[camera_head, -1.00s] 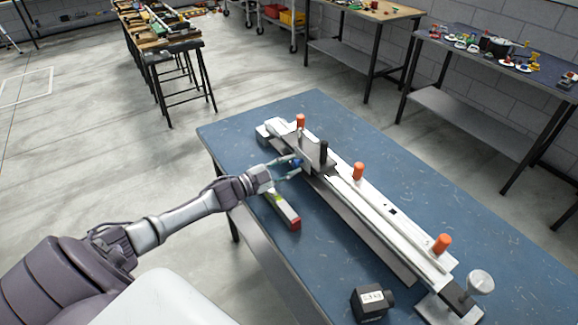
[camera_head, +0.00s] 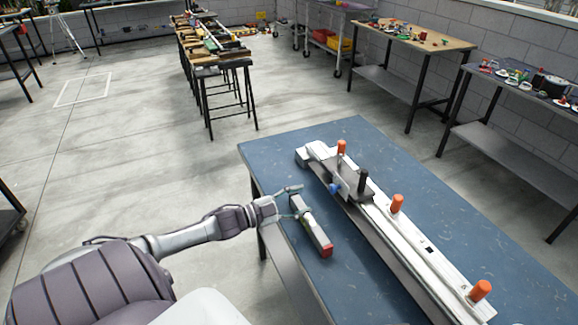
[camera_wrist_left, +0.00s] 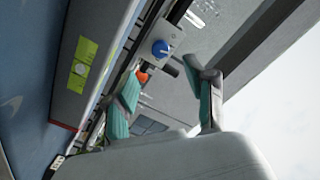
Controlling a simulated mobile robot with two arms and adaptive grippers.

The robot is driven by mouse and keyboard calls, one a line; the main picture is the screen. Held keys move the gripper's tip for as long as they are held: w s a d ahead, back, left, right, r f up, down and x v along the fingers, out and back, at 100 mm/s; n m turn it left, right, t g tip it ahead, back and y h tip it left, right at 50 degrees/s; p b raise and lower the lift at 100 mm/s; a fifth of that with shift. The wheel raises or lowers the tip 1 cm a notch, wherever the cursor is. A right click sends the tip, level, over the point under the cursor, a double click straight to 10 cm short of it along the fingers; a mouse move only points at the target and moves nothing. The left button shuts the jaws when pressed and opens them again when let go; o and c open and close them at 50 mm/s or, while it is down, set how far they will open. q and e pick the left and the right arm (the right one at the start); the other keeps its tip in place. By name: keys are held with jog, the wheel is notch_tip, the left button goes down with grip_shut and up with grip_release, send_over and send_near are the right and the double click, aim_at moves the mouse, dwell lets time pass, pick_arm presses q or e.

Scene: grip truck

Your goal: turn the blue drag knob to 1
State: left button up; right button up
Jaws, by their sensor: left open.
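The blue drag knob (camera_head: 335,188) sits on the near side of the dark carriage of the long white rail device (camera_head: 408,232). In the left wrist view the knob (camera_wrist_left: 160,47) is a round blue dial on a light plate, beyond the fingertips; its setting is too small to read. My left gripper (camera_head: 299,200) is open and empty, left of the knob and apart from it, above the table by the grey bar. In the left wrist view its teal fingers (camera_wrist_left: 168,92) stand apart with nothing between them. My right gripper is not in view.
A grey bar with a red end (camera_head: 317,234) lies on the blue table (camera_head: 300,148) below my left gripper. Orange posts (camera_head: 397,203) and a black post (camera_head: 363,180) rise from the device. Other workbenches (camera_head: 430,40) stand farther back.

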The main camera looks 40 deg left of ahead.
pick_arm(q)
jog(key=shift+v, duration=1.75)
